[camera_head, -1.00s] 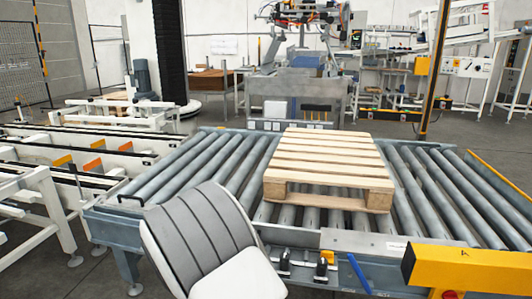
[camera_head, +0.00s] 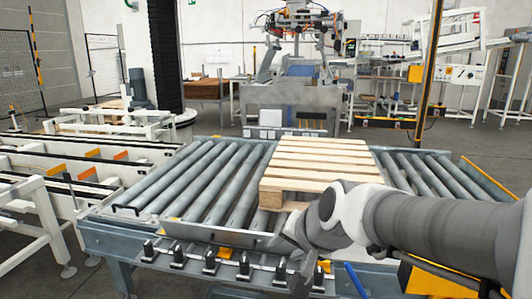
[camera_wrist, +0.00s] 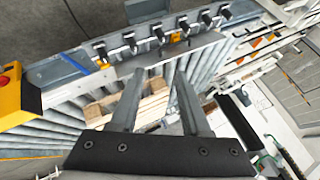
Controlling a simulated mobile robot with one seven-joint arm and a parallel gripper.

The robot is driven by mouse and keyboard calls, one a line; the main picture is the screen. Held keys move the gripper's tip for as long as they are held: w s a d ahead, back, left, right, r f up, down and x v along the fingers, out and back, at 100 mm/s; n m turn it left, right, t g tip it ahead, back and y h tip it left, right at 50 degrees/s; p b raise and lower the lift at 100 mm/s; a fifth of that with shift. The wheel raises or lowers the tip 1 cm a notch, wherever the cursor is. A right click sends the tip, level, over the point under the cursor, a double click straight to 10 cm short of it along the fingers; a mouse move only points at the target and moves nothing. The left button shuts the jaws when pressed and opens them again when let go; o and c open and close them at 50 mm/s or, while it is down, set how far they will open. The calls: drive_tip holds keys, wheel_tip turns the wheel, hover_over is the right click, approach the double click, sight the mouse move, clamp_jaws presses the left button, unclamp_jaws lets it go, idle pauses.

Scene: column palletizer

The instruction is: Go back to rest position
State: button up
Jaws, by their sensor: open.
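My gripper (camera_head: 290,232) shows in the head view at the near front edge of the roller conveyor, just in front of the pallet, with my grey and white arm reaching in from the right. In the wrist view its two fingers (camera_wrist: 160,76) are apart, with nothing held between them. A wooden pallet (camera_head: 322,158) lies flat and empty on the roller conveyor (camera_head: 218,180). My arm hides the pallet's near right corner. Part of the pallet (camera_wrist: 153,108) shows between and beside the fingers in the wrist view.
A row of several black clamps (camera_head: 210,267) lines the conveyor's front edge. A yellow box with a red button (camera_wrist: 12,82) stands at the front right of the conveyor. White-framed conveyors (camera_head: 35,205) stand at the left. A black column (camera_head: 167,55) rises behind. Grey floor lies between.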

drive_tip(key=s+d+n+g+h, duration=0.1)
drive_tip(key=s+d+n+h, duration=0.1)
drive_tip(key=s+d, duration=0.45)
drive_tip(key=s+d+n+g+h, duration=0.1)
drive_tip(key=s+d+n+h, duration=0.2)
drive_tip(key=s, duration=0.7)
wheel_tip(320, 180, up, 20)
drive_tip(key=w+y+p, duration=0.1)
drive_tip(key=p, duration=1.9)
drive_tip(key=shift+d+y+p, duration=0.25)
drive_tip(key=shift+y+p, duration=0.05)
